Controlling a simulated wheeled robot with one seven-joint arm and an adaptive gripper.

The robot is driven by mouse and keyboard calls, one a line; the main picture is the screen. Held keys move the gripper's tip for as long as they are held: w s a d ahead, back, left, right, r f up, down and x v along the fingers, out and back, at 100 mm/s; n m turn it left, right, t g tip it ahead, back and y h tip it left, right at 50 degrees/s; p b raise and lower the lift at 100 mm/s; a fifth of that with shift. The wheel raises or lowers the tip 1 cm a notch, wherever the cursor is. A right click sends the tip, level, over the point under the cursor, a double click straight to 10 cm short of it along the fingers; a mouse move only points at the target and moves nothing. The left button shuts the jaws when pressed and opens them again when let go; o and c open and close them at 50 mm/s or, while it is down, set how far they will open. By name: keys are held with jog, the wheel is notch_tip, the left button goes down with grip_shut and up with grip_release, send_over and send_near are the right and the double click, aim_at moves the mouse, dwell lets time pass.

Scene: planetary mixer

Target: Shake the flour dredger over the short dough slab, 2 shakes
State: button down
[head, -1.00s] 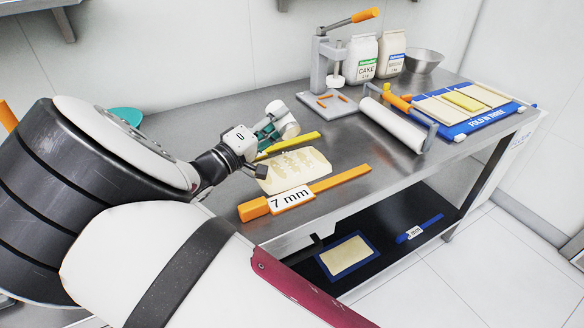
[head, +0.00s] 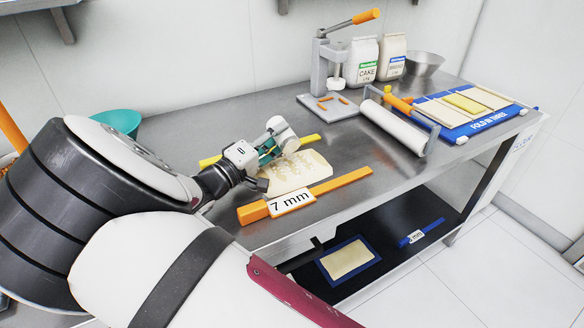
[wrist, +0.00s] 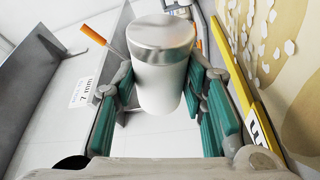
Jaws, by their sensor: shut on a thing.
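The flour dredger (head: 281,131) is a white cylinder. In the wrist view (wrist: 160,68) its shiny silver cap shows at the top. My gripper (head: 268,146) is shut on it, with teal finger pads on both sides of its body in the wrist view (wrist: 162,100). The dredger is tilted and held just above the far edge of the short dough slab (head: 312,172) in the head view. The slab is pale cream with whitish flour patches on top. My gripper hides its left part.
An orange bar marked 7 mm (head: 342,183) lies along the slab's near side and a yellow bar (head: 309,138) behind it. A rolling pin (head: 398,125), a press (head: 331,70) and a blue folding board (head: 488,118) stand further right. A teal bowl (head: 117,120) is at left.

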jog(key=shift+f+n+g+p, duration=0.15)
jog(key=shift+n+g+p, duration=0.15)
jog(key=shift+n+p, duration=0.65)
jog(key=shift+f+n+y, duration=0.3)
jog(key=shift+n, duration=0.35)
jog(key=shift+w, duration=0.1)
jog(key=shift+n+g+p, duration=0.3)
jog(key=shift+n+p, duration=0.55)
jog(key=shift+n, duration=0.15)
jog(key=shift+f+n+y+p, duration=0.3)
jog(key=shift+f+n, duration=0.15)
jog(key=shift+n, duration=0.35)
